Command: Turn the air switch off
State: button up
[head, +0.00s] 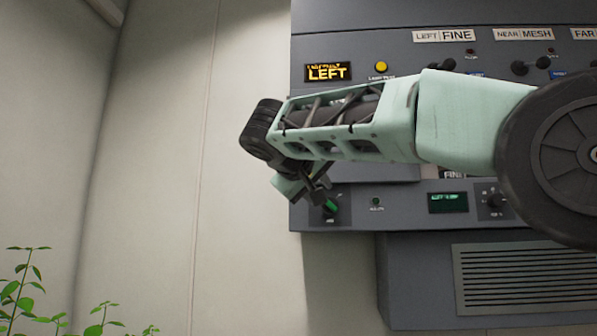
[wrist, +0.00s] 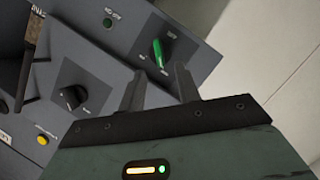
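A green rotary switch (head: 330,206) sits at the lower left corner of the grey control panel, and its small label is too small to read for sure. In the wrist view the green knob (wrist: 158,54) lies just beyond and between my two fingertips. My gripper (wrist: 159,72) is open, with a clear gap between the fingers and nothing held. In the head view my gripper (head: 322,190) reaches down to the switch from above left. Whether a finger touches the knob I cannot tell.
A small dark green lamp (wrist: 107,22) sits beside the switch. A black knob (wrist: 71,97) and a yellow button (wrist: 42,140) are on the upper panel. A green display (head: 447,202) is further right. A vented box (head: 420,285) hangs below; bare wall (head: 150,150) lies left.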

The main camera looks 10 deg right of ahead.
jog(key=v, duration=1.1)
jog(key=shift+s+a+b, duration=0.15)
jog(key=shift+s+b, duration=0.1)
jog(key=shift+b, duration=0.1)
